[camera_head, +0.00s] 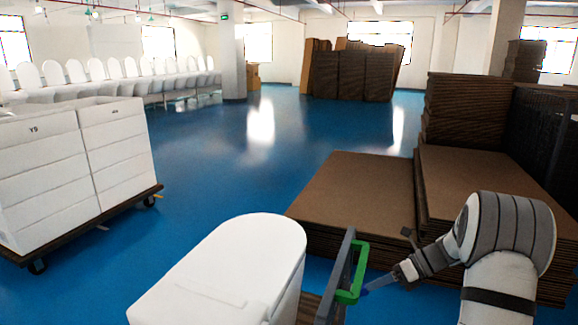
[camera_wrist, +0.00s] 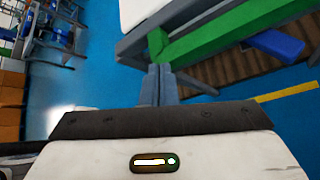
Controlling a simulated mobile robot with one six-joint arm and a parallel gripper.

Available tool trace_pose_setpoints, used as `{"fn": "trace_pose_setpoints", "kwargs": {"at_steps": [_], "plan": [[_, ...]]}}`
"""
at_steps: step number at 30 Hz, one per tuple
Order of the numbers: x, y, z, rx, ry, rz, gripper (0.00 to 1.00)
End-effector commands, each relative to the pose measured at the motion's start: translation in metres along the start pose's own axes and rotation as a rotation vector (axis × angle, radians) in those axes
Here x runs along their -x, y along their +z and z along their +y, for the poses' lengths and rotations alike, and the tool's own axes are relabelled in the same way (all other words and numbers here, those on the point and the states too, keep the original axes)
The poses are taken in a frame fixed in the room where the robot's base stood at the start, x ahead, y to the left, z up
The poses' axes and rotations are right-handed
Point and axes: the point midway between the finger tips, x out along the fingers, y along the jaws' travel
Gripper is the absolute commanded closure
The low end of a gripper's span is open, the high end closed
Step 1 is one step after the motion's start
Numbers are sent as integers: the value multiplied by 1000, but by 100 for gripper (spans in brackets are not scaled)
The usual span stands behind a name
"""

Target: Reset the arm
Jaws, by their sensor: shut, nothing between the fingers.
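My arm comes in from the lower right of the head view, bent, with my gripper (camera_head: 397,274) pointing left toward a green-edged frame (camera_head: 351,283). In the wrist view the two grey fingers of my gripper (camera_wrist: 160,72) are together, with nothing between them. The green bar (camera_wrist: 230,35) of the frame lies just beyond the fingertips in that view; I cannot tell whether they touch. A white toilet lid (camera_head: 235,250) is at the bottom middle of the head view, left of the frame.
Stacks of brown cardboard (camera_head: 355,190) stand close behind my arm. A cart of white boxes (camera_head: 70,165) is at the left. A row of white toilets (camera_head: 120,80) lines the back left. Open blue floor (camera_head: 240,150) lies in the middle.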

Motion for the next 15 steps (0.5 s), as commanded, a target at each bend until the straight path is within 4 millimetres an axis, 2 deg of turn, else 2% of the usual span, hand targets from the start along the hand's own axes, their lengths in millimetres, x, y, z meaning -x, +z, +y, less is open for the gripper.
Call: {"fn": "trace_pose_setpoints", "kwargs": {"at_steps": [1,3,8,15], "plan": [[0,10,28,113,-17,64,100],[-3,12,58,272,-34,154,100],[-6,10,122,646,-43,360,100],[0,-10,207,1226,13,673,100]]}}
